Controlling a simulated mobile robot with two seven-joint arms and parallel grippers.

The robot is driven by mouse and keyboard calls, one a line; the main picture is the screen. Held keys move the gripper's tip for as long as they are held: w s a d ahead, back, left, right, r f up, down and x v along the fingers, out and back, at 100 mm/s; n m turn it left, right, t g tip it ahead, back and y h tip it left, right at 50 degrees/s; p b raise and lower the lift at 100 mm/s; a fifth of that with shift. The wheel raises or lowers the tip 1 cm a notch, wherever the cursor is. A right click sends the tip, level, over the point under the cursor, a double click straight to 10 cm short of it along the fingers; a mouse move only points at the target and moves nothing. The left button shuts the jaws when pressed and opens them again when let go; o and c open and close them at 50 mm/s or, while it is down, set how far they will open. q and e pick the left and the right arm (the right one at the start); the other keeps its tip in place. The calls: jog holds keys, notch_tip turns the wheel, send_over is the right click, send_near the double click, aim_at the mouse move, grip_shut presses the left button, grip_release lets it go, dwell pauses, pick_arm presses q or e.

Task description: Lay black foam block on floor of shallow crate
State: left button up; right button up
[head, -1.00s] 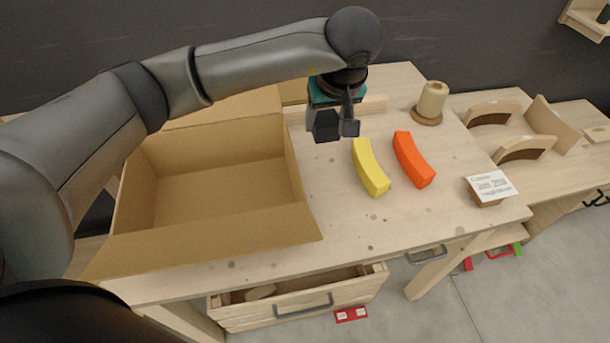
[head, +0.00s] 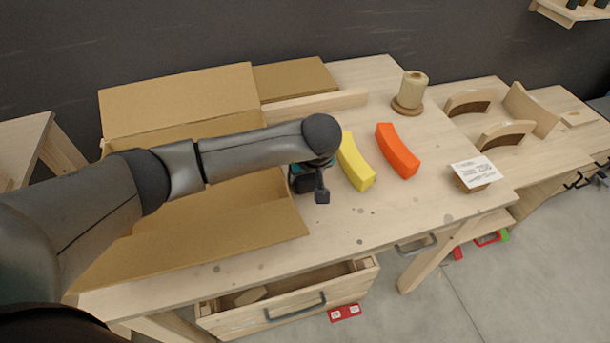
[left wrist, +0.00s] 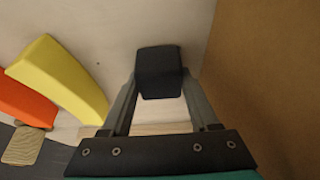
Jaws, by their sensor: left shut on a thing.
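My left gripper (head: 316,190) is shut on the black foam block, which shows clearly between the fingers in the left wrist view (left wrist: 159,72). In the head view the block is mostly hidden by the gripper and wrist. The open brown cardboard box, the crate-like container on the table, stands to the left, with its front flap (head: 200,242) folded outward. My left arm crosses over it and hides much of its inside. The gripper is just right of the box; a brown wall (left wrist: 270,70) shows close beside it in the left wrist view. My right gripper is not in view.
A yellow curved block (head: 356,162) and an orange one (head: 398,152) lie right of the gripper. Behind them stands a spool on a round base (head: 410,92). A card on a small stand (head: 474,172) is near the right edge. The front tabletop (head: 400,215) is clear.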

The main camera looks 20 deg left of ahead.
pick_arm(q)
jog(key=shift+f, duration=0.1)
jog(key=shift+f, duration=0.1)
jog(key=o, duration=1.3)
